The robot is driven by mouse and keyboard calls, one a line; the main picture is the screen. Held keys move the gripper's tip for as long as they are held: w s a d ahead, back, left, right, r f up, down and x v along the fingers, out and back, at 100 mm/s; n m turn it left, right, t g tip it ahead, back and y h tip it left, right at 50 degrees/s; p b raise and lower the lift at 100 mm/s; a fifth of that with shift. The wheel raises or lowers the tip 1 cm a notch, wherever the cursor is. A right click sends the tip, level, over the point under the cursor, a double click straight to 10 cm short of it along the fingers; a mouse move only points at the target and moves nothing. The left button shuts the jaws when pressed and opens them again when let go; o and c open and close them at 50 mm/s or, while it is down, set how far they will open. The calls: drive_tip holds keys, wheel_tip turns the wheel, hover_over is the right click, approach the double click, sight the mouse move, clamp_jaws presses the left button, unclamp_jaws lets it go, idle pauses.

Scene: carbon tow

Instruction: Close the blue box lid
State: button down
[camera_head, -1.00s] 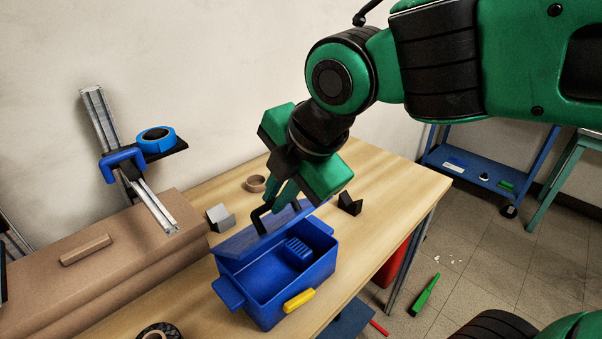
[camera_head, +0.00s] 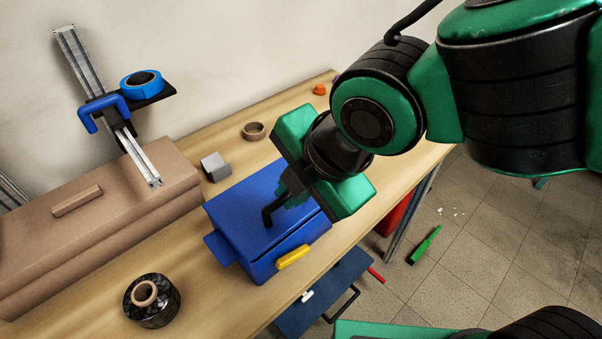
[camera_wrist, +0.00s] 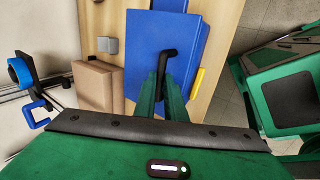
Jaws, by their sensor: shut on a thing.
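The blue box (camera_head: 262,271) stands on the wooden table, with a yellow latch (camera_head: 293,257) on its front. Its blue lid (camera_head: 235,210) lies down over the opening, nearly flat. A dark line shows between the lid's front edge and the box; I cannot tell if the lid is fully seated. A bent black handle (camera_head: 268,216) is on the lid. My gripper (camera_head: 284,196) is over the lid and shut on this handle. In the wrist view, the handle (camera_wrist: 169,58) rises between my green fingers (camera_wrist: 161,88), with the lid (camera_wrist: 150,30) behind it. The box's inside is hidden.
A grey block (camera_head: 215,167) and a tan ring (camera_head: 254,131) lie behind the box. A dark roll (camera_head: 152,300) sits near the table's front.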

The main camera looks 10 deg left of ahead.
drive_tip(key=shift+f, duration=0.1)
idle(0.3)
drive_tip(key=c, duration=1.8)
unclamp_jaws()
drive_tip(key=v, duration=1)
drive_tip(key=shift+d+r, duration=0.2)
drive_tip(key=shift+r, duration=0.2)
